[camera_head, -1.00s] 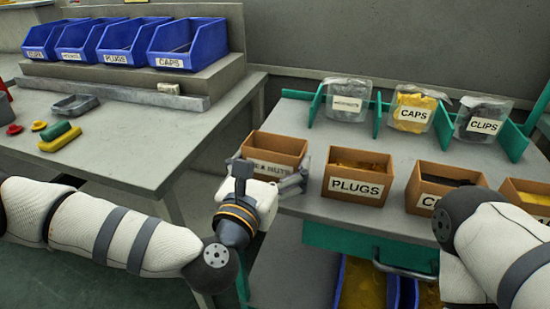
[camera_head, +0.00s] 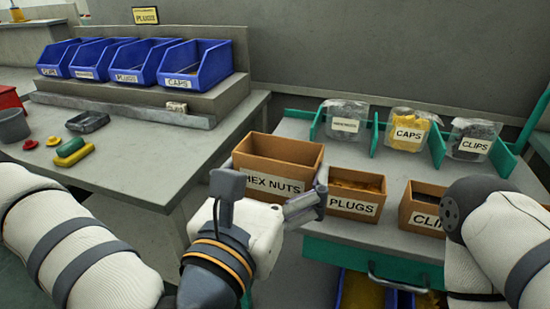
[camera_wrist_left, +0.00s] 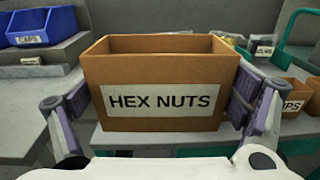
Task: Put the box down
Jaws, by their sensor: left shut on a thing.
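The brown cardboard box labelled HEX NUTS (camera_head: 278,158) is in my left gripper (camera_head: 265,200), near the left edge of the cart top. In the left wrist view the box (camera_wrist_left: 160,92) sits upright between the two fingers (camera_wrist_left: 160,112), which press on its left and right sides. Its inner walls show, but its floor is hidden. It looks raised above the surface behind it; I cannot tell the exact height. My right arm (camera_head: 500,235) shows at the right, with its gripper out of sight.
The PLUGS box (camera_head: 355,208) and CLIPS box (camera_head: 425,218) stand to the right on the cart top (camera_head: 385,232). Labelled bags, such as CAPS (camera_head: 408,135), stand behind between green dividers. The grey workbench (camera_head: 150,160) at left holds blue bins (camera_head: 195,65) and small coloured parts.

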